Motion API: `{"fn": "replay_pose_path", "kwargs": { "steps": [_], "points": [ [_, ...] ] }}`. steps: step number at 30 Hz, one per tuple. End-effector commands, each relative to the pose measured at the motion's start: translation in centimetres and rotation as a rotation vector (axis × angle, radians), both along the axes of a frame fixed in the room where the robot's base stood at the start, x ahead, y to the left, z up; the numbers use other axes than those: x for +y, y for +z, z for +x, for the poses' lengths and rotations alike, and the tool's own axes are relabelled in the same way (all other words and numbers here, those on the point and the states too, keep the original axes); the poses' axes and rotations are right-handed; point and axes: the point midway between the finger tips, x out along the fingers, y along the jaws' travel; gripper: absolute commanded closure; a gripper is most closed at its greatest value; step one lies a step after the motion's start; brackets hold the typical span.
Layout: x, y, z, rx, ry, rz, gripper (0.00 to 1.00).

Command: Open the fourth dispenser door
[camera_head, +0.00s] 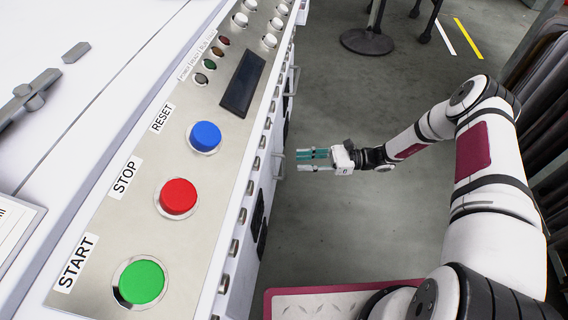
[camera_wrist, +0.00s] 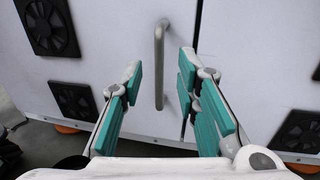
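A white cabinet door (camera_wrist: 105,45) with a grey vertical bar handle (camera_wrist: 159,60) fills most of the wrist view. A dark seam runs down just right of the handle, and the door looks shut. My gripper (camera_wrist: 158,82) is open, with its teal-padded fingers on either side of the handle in the picture. I cannot tell whether the handle is fully between them in depth; no grip on it shows. In the head view my gripper (camera_head: 305,160) points left at the cabinet front, close to the handle (camera_head: 279,165). No number marks the door as the fourth.
The control panel (camera_head: 215,110) with green, red and blue buttons tops the cabinet. Another handle (camera_head: 292,80) is farther along the front. Black fan vents (camera_wrist: 48,27) sit in the door. Grey floor (camera_head: 350,220) is open beside the cabinet; a round stand base (camera_head: 367,41) is farther off.

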Motion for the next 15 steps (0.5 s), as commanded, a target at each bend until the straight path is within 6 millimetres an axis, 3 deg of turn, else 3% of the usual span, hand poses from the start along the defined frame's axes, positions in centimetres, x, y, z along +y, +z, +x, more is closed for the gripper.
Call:
{"fn": "replay_pose_path", "kwargs": {
  "steps": [7, 15],
  "points": [
    [4.5, -0.1, -0.1, 0.000, 0.003, 0.001, 0.71],
    [6.5, 0.0, -0.1, 0.001, 0.001, 0.000, 0.71]
  ]
}}
